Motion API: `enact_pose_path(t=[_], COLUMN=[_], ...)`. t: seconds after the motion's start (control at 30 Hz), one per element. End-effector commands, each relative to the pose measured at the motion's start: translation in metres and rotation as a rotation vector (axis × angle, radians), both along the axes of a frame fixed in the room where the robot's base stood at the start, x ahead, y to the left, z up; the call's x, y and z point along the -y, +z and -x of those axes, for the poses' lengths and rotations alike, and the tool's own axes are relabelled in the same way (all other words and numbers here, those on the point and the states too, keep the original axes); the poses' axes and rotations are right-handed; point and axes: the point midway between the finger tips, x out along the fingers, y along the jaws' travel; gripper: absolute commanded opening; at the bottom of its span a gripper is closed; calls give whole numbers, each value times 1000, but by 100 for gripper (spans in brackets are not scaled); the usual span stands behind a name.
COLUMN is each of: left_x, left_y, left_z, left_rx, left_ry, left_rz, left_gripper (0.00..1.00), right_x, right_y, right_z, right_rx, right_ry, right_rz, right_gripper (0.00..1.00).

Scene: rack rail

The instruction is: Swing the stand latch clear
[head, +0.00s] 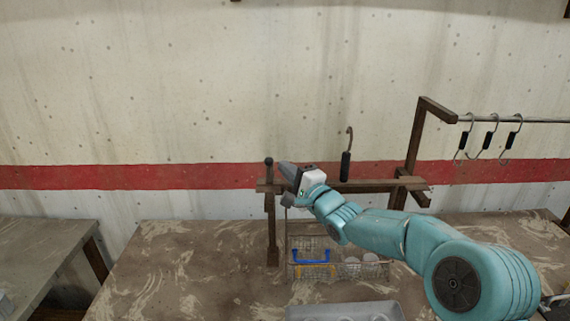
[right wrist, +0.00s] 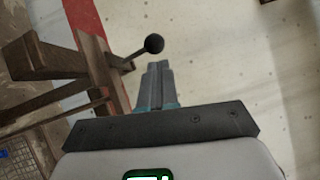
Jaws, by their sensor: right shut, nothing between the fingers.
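The wooden stand (head: 271,235) is on the table, with a crossbar running to the right from its post. A dark rod with a round ball knob, seemingly the latch (head: 268,162), stands upright at the crossbar's left end. The right wrist view shows its ball (right wrist: 154,43) on a thin rod out from the wood. My right gripper (head: 284,167) is shut and empty, just right of the knob in the head view. In the right wrist view its closed fingertips (right wrist: 158,65) are close to the ball; I cannot tell whether they touch. My left gripper is not in view.
A wire basket (head: 360,271) with a blue-handled item sits below my right arm, behind a grey tray (head: 345,312). A black-handled hook (head: 346,165) is at the crossbar. Several hooks hang on the metal rail (head: 540,121) at right. The table's left part is clear.

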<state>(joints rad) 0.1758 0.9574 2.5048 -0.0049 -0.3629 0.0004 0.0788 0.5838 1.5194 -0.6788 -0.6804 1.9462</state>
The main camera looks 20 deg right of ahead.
Motion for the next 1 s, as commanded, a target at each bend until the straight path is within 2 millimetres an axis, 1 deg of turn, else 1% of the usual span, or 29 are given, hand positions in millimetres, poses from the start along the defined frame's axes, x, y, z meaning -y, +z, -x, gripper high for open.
enact_pose_path(t=[0.1,0.43,0.53,0.67,0.73,1.0], left_x=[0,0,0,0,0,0], left_y=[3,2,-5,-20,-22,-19], left_z=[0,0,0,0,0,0], left_rx=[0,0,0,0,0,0], left_ry=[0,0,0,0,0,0], left_rz=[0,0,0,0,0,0], left_gripper=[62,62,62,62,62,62], right_x=[-6,-6,-12,-30,-36,-36], right_y=[1,0,-2,-4,-2,1], right_z=[-3,-3,-3,-4,-5,-5], right_rx=[-1,0,1,3,1,-1], right_ry=[0,-1,1,4,1,0], right_rz=[0,0,-1,0,0,0], right_gripper=[0,0,0,0,0,0])
